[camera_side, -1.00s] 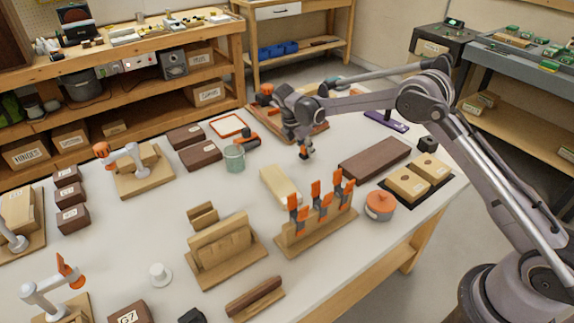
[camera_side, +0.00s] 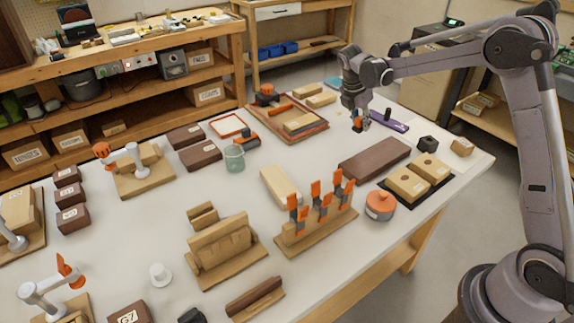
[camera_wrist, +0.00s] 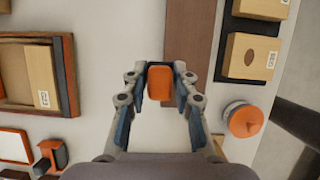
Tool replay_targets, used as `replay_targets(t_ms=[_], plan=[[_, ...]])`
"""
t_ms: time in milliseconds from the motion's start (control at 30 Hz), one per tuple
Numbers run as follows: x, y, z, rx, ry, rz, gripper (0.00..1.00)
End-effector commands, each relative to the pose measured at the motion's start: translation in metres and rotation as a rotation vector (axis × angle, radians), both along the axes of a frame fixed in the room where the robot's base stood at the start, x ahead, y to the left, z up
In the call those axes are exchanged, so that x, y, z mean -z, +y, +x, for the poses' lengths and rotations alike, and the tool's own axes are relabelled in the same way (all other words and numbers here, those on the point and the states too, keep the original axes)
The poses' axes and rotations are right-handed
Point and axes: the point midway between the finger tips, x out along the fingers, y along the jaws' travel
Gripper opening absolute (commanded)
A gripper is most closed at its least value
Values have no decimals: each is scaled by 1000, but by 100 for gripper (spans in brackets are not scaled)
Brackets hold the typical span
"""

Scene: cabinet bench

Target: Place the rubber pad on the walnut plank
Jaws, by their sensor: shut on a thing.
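The walnut plank (camera_side: 374,159) is a long, dark brown board lying flat on the bench in the side view. It also shows in the wrist view (camera_wrist: 192,30). My gripper (camera_side: 361,122) is in the air near the plank's far side. It is shut on a small orange block with a dark part, which appears to be the rubber pad (camera_wrist: 160,84). In the wrist view, the pad sits between the fingertips (camera_wrist: 160,70) and overlaps the plank's left edge. The plank's visible top is bare.
Right of the plank are two pale blocks (camera_side: 407,184) on a black mat and a dark cube (camera_side: 428,143). An orange-topped round container (camera_side: 380,206) and a rack of orange clamps (camera_side: 322,210) stand nearer. A wooden tray (camera_side: 322,126) and purple tool (camera_side: 389,121) lie behind.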

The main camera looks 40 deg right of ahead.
Motion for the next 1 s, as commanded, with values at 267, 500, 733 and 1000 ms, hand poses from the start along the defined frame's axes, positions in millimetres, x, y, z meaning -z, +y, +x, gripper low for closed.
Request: replay_targets(t_ms=[267,500,733,1000], plan=[[-18,-80,-84,36,-1,2,0],[-24,-113,-136,49,-1,-1,0],[-14,-108,-131,46,-1,-2,0],[18,-77,-87,45,0,-3,0]])
